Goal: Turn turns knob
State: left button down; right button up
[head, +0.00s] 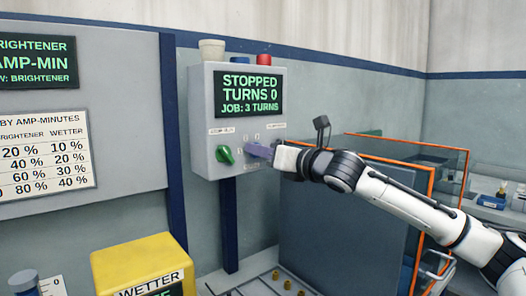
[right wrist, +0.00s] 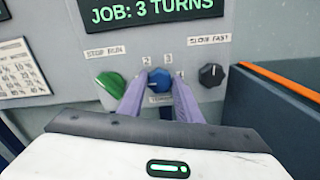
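A grey control box (head: 203,126) on a dark post has a display reading "STOPPED, TURNS 0, JOB: 3 TURNS". The blue turns knob (right wrist: 160,80) sits at its lower middle, under the numbers 2, 3 and 4 in the right wrist view. My right gripper (head: 258,150) reaches it from the right; its two purple fingers stand on either side of the knob in the right wrist view (right wrist: 160,90). I cannot tell whether they press on it. In the head view the fingers hide the knob. My left gripper is not in view.
A green knob (head: 224,154) sits left of the fingers, and a black slow/fast knob (right wrist: 211,75) sits right of them. An orange-edged tank (head: 340,215) stands below my right arm. A yellow wetter box (head: 140,262) is at the front left.

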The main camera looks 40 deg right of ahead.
jog(key=shift+c, duration=1.4)
jog(key=shift+m, duration=0.3)
jog(key=m+p, duration=0.1)
jog(key=m, duration=0.6)
jog(key=m+p, duration=0.2)
jog(key=m, duration=0.6)
jog(key=m+p, duration=0.1)
jog(key=m, duration=0.7)
jog(key=shift+f+p, duration=0.35)
jog(key=shift+m, duration=0.3)
jog(key=o, duration=1)
jog(key=shift+o, duration=0.2)
jog(key=shift+s, duration=0.1)
